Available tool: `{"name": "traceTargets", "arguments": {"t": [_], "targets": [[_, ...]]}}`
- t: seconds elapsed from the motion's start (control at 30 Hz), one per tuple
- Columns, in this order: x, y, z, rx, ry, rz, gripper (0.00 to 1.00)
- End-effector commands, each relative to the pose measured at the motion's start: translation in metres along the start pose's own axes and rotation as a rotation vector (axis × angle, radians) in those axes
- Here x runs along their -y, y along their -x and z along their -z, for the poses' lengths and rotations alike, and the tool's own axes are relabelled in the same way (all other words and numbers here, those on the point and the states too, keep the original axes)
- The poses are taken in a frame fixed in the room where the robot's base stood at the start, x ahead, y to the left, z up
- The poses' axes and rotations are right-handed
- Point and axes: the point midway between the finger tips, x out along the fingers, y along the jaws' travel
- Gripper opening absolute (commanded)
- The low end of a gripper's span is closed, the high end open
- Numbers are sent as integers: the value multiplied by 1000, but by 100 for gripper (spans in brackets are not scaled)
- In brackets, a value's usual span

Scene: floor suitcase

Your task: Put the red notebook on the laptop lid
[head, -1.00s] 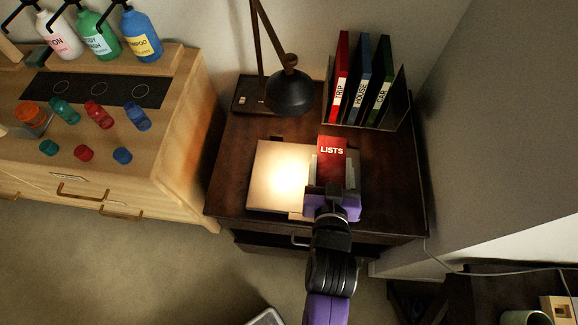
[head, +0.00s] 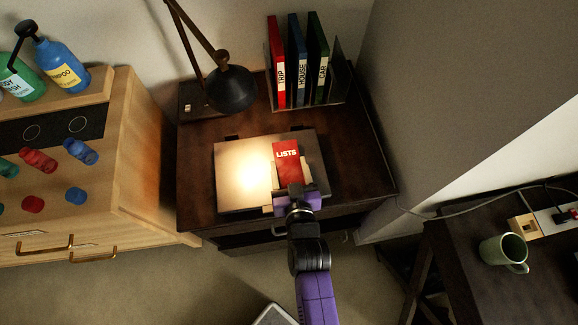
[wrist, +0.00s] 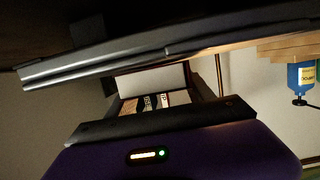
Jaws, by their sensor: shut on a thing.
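The red notebook (head: 287,153), marked LISTS, is over the right part of the closed laptop lid (head: 231,186) in the head view. My gripper (head: 290,187) is shut on the notebook's near end, at the laptop's front side. I cannot tell whether the notebook touches the lid or is held just above it. In the wrist view, a dark grey slab edge, probably the laptop (wrist: 110,62), crosses the top. The purple gripper body fills the bottom there, and the notebook is not clearly seen.
A desk lamp (head: 232,90) stands behind the laptop on the dark desk (head: 358,165). Red, blue and green binders (head: 298,62) stand at the back right. A wooden dresser (head: 140,175) is at left. A green mug (head: 503,252) stands on another table at right.

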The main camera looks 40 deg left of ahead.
Motion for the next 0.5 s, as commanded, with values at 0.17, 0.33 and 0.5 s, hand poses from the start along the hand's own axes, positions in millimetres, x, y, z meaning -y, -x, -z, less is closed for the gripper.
{"name": "traceTargets", "arguments": {"t": [0.17,0.33,0.5], "targets": [[0,-1,-2,-1,0,0,16],[0,-1,-3,1,0,1,82],[0,-1,-3,1,1,1,82]]}}
